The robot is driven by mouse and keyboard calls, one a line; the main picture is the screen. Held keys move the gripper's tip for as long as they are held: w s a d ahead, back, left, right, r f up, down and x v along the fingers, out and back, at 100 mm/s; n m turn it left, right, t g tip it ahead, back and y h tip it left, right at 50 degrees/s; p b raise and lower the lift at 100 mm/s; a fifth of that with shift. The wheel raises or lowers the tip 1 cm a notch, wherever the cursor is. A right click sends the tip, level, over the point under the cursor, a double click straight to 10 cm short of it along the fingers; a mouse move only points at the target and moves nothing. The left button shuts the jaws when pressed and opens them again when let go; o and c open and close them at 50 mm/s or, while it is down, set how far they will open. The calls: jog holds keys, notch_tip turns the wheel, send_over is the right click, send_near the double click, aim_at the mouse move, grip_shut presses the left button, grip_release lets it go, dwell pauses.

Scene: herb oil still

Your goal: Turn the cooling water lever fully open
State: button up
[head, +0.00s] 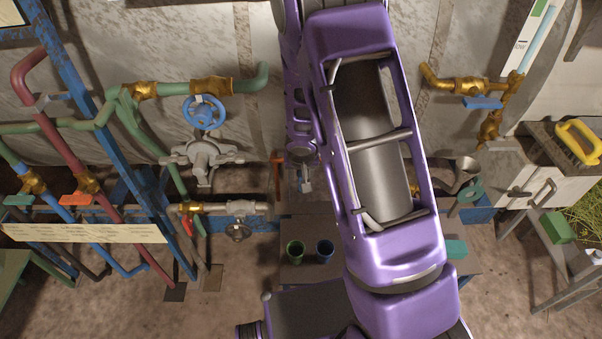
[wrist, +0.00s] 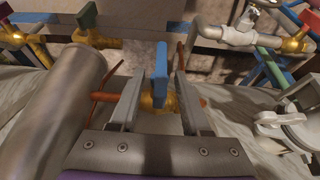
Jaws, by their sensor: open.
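A blue lever (wrist: 160,66) stands upright in the middle of the wrist view, on a brass valve body (wrist: 158,98). I take it to be the cooling water lever; no label shows there. My gripper (wrist: 157,82) is open, with one finger on each side of the lever. A gap shows between the lever and each finger, so I see no contact. In the head view my arm covers much of the middle, and I cannot make out this lever there.
A thick grey cylinder (wrist: 62,95) lies close on the left in the wrist view. Other coloured levers include an orange one (head: 75,199). Two cups (head: 325,249) stand below.

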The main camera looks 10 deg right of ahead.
grip_shut()
jog(key=shift+b, duration=0.3)
jog(key=shift+w+a+f+n+g+h+b, duration=0.25)
jog(key=shift+n+h+b, duration=0.85)
jog(key=shift+h, duration=1.75)
jog(key=shift+s+a+f+n+g+h+b, duration=0.1)
jog(key=shift+a+f+n+h+b, duration=0.4)
jog(key=shift+h+b, duration=1.8)
jog(key=shift+w+a+f+n+g+h+b, duration=0.25)
jog(key=shift+n+h+b, duration=0.6)
jog(key=shift+h, duration=2.5)
jog(key=shift+s+f, duration=0.1)
jog(key=shift+s, duration=0.1)
grip_release()
